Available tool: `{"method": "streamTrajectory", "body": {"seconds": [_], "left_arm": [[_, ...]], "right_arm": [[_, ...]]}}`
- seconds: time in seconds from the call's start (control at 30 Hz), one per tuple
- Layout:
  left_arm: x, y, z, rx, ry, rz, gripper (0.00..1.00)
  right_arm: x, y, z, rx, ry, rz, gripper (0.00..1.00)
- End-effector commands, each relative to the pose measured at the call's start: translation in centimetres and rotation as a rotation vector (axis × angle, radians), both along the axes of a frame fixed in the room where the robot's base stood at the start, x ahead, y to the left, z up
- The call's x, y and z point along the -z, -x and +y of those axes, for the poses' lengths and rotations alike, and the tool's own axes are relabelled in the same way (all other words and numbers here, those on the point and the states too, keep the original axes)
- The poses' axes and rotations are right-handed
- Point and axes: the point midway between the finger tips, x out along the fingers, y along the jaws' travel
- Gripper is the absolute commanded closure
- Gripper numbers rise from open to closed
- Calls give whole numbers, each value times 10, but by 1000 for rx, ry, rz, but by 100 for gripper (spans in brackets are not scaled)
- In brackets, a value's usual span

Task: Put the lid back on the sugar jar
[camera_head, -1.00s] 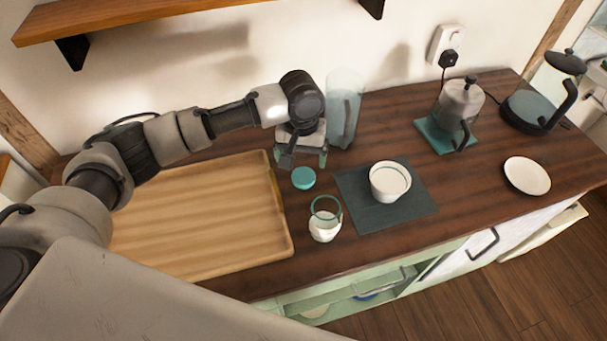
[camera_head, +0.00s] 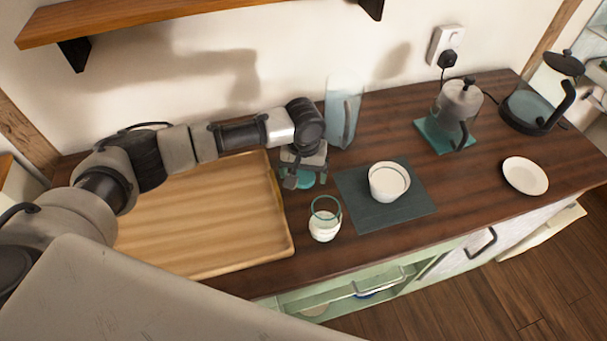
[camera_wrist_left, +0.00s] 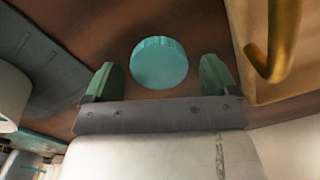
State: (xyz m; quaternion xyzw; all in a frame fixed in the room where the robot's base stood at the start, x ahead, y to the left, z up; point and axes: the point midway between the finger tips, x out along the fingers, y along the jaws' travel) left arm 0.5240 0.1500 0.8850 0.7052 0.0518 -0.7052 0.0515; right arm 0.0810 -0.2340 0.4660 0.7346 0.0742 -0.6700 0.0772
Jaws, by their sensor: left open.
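The teal lid (camera_head: 307,179) lies on the dark wood counter, partly hidden by my left gripper in the head view. It shows whole in the left wrist view (camera_wrist_left: 159,63), as a round disc with a ridged edge. My left gripper (camera_head: 304,181) is open above the lid. In the left wrist view, its two green fingertips (camera_wrist_left: 160,78) stand apart on either side of the lid, without touching it. The sugar jar (camera_head: 324,222) is a small open glass jar with white contents, standing in front of the lid. My right gripper is not in view.
A wooden tray (camera_head: 283,247) lies left of the jar. A white cup (camera_head: 388,184) stands on a dark mat (camera_head: 416,203) to the right. A tall glass pitcher (camera_head: 338,112) stands behind the gripper. A moka pot (camera_head: 459,103), a white plate (camera_head: 525,176) and a kettle (camera_head: 535,105) are farther right.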

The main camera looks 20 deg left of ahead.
Motion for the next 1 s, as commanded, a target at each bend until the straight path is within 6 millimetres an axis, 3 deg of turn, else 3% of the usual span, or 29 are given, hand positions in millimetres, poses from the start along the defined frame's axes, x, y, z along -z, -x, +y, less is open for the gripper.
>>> {"method": "streamTrajectory", "body": {"seconds": [0.17, 0.5, 1.0], "left_arm": [[0, 0, 0, 0, 0, 0, 12], [-1, 0, 0, 0, 0, 0, 63], [-8, -1, 0, -1, 2, -2, 65]], "right_arm": [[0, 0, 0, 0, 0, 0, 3], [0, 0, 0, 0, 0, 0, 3], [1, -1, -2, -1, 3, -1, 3]]}}
